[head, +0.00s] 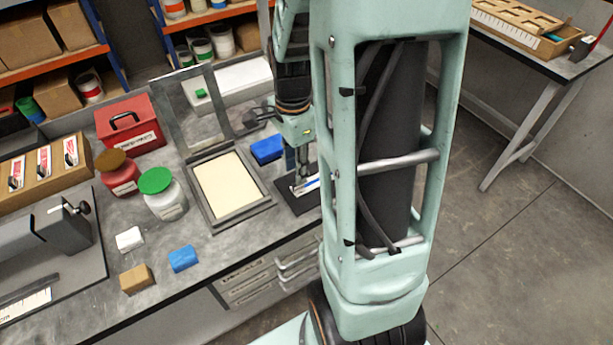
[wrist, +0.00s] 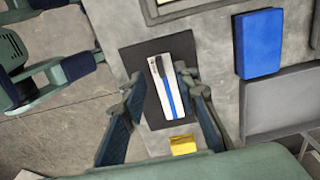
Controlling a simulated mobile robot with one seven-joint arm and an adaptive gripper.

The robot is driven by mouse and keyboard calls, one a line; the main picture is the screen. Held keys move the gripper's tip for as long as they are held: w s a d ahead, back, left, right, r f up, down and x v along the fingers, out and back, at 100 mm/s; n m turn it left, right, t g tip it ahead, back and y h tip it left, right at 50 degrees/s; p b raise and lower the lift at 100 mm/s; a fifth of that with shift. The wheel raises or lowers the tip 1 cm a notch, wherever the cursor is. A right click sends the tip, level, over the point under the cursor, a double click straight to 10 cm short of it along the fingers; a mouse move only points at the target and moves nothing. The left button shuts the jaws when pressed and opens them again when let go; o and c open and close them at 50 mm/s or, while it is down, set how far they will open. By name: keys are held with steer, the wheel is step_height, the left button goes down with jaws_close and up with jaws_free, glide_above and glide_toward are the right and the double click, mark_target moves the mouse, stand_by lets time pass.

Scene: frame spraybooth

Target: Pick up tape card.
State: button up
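The tape card is a narrow white card with a blue stripe and a dark strip (wrist: 172,85). It lies on a black mat (wrist: 142,60) on the bench. In the head view the card (head: 308,184) shows at the right part of the mat (head: 288,203), partly hidden by my arm. My gripper (wrist: 162,97) is open, with its two fingers apart on either side of the card in the wrist view. No contact with the card shows. In the head view the gripper (head: 301,175) points down over the mat.
A framed cream panel (head: 228,183) lies left of the mat. Jars, a red box (head: 130,128) and small blocks stand further left.

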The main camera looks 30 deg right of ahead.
steer(key=shift+d+f, duration=0.2)
steer(key=shift+f, duration=2.6)
steer(key=shift+c, duration=0.6)
jaws_close()
